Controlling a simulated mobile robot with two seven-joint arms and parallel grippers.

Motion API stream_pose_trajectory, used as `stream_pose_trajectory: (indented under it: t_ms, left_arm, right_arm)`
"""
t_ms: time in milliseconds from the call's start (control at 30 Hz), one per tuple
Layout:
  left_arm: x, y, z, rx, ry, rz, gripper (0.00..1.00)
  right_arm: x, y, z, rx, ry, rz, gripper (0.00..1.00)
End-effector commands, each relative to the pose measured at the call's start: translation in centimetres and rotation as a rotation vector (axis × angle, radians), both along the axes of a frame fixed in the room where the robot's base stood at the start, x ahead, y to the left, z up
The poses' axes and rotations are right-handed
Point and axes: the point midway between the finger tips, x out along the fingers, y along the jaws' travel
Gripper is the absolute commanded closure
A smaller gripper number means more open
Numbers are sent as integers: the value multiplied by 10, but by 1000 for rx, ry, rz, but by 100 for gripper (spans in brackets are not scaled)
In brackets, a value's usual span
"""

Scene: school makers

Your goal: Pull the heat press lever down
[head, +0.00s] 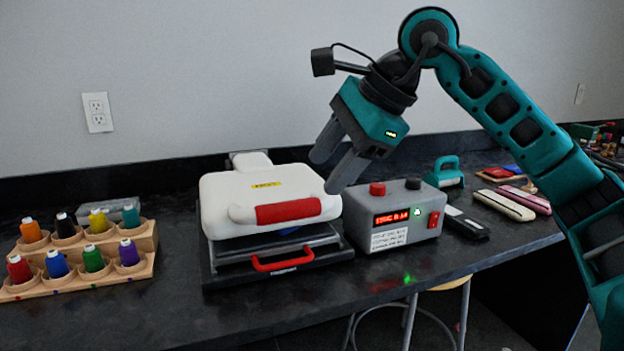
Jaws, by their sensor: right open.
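The heat press (228,206) stands on the dark counter, with a white upper part raised above a dark lower base. Its lever shows as a red grip (288,211) on the front of the white part. A second red handle (283,262) is on the front of the lower tray. My right gripper (325,172) is open and empty, with its two grey fingers pointing down and left. In the picture it is above and right of the red grip, over the press's right edge. I cannot tell whether a finger touches the press. My left gripper is not in view.
A grey control box (406,216) with a red display stands just right of the press. A wooden rack (88,270) of thread spools is on the left. A teal tool (447,172) and coloured cases (503,204) lie further right. The counter's front strip is clear.

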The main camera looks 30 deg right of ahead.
Motion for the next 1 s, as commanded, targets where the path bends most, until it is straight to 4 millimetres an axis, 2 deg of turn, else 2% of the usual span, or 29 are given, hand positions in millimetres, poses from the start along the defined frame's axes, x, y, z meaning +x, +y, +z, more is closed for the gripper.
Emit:
stream_pose_trajectory:
  t_ms: [33, 100, 267, 1000]
  left_arm:
    - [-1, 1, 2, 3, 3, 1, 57]
    - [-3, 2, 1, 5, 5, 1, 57]
    - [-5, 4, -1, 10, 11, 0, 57]
    - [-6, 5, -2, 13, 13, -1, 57]
  right_arm:
    - [-5, -3, 11, -1, -1, 0, 46]
    - [-10, -6, 19, -1, -2, 0, 46]
    - [-17, -9, 28, 0, 2, 1, 46]
    - [-18, -10, 29, 0, 2, 1, 46]
